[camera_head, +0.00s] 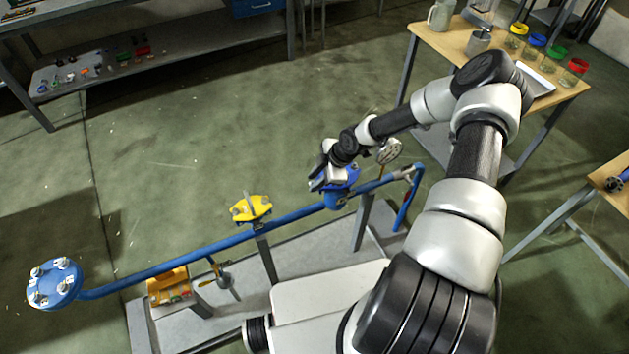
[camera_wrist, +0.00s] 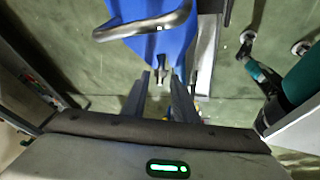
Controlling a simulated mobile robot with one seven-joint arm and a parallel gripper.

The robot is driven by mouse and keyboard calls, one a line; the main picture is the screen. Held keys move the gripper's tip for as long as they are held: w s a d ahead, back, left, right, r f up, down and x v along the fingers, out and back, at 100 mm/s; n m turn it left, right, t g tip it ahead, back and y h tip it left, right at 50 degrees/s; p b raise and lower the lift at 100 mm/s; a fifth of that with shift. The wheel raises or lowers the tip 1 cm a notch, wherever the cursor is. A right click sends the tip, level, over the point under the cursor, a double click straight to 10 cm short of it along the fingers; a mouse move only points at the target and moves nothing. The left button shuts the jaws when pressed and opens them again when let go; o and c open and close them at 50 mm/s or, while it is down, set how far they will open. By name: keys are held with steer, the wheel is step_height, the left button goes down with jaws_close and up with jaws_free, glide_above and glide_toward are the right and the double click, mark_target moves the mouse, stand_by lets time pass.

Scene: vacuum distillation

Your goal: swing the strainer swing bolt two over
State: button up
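The blue strainer (camera_head: 338,199) sits on the blue pipe at the right of centre in the head view. Its blue body (camera_wrist: 160,35) fills the top middle of the wrist view. A bent metal bar (camera_wrist: 143,26) crosses in front of it. My gripper (camera_head: 318,181) is at the strainer's upper left side in the head view. In the wrist view my gripper (camera_wrist: 166,82) points at the strainer's lower edge, with a gap between its fingers. A small grey metal part (camera_wrist: 160,75) shows by the fingertips. I cannot tell which swing bolt it belongs to, or whether it is touched.
A blue pipe (camera_head: 180,265) runs to a blue flange (camera_head: 54,284) at the left. A yellow fitting (camera_head: 251,208) stands on it midway. A wooden table (camera_head: 440,42) stands behind at right. Floor beyond the pipe is open.

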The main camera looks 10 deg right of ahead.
steer(key=v, duration=1.6)
steer(key=shift+d+r, duration=0.2)
steer(key=shift+r, duration=0.1)
steer(key=shift+s, duration=0.15)
